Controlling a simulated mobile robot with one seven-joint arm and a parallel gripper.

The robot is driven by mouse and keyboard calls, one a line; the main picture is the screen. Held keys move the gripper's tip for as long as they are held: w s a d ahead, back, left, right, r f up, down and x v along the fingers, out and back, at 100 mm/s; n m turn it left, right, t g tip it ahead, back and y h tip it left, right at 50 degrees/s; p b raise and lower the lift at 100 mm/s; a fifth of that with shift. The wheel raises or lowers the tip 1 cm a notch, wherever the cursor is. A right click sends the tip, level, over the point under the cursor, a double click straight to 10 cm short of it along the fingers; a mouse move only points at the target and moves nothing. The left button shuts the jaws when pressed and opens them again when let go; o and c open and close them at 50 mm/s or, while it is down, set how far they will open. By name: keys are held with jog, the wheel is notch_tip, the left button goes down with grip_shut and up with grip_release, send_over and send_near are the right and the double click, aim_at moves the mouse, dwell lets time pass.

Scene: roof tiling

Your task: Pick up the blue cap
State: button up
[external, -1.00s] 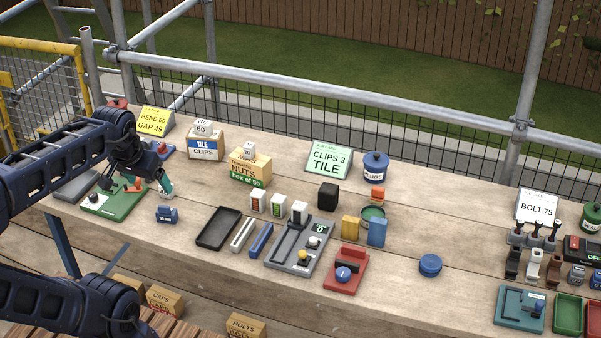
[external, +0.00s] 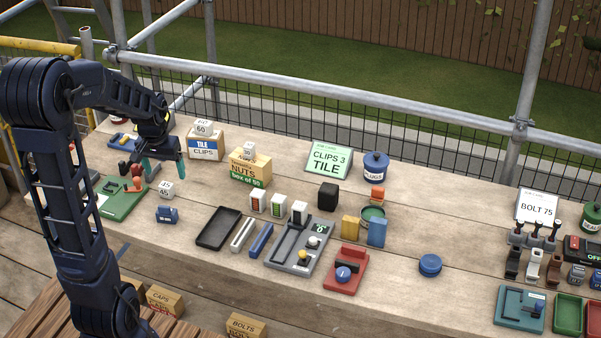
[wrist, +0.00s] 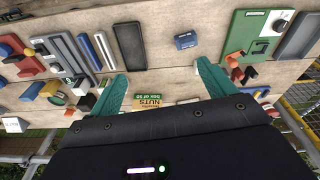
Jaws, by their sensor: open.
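The blue cap (external: 430,265) is a short round blue piece lying alone on the bench, right of the red block with a blue dial, in the external view. I cannot make it out in the wrist view. My gripper (external: 164,170) is at the left end of the bench, far to the left of the cap, above the area beside the green board. Its two teal fingers point down and stand wide apart with nothing between them; they also show in the wrist view (wrist: 162,88).
A blue pot (external: 376,167) stands at the back. Between gripper and cap lie a black tray (external: 218,229), a grey slider board (external: 290,258), the red block (external: 346,270) and yellow and blue blocks (external: 376,232). Bare wood surrounds the cap. Scaffold rails run behind.

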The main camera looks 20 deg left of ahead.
jog(key=n+g, duration=0.1)
jog(key=g, duration=0.1)
send_over(166, 213)
jog(key=f, duration=1.4)
jog(key=shift+w+a, duration=0.1)
jog(key=shift+a, duration=0.1)
jog(key=shift+f, duration=2.8)
jog(key=shift+w+a+f, duration=0.15)
jog(key=shift+f, duration=1.15)
jog(key=shift+w+a+f, duration=0.1)
jog(key=shift+w+f, duration=0.05)
jog(key=shift+f, duration=1.15)
jog(key=shift+c, duration=0.2)
jog(key=c, duration=1)
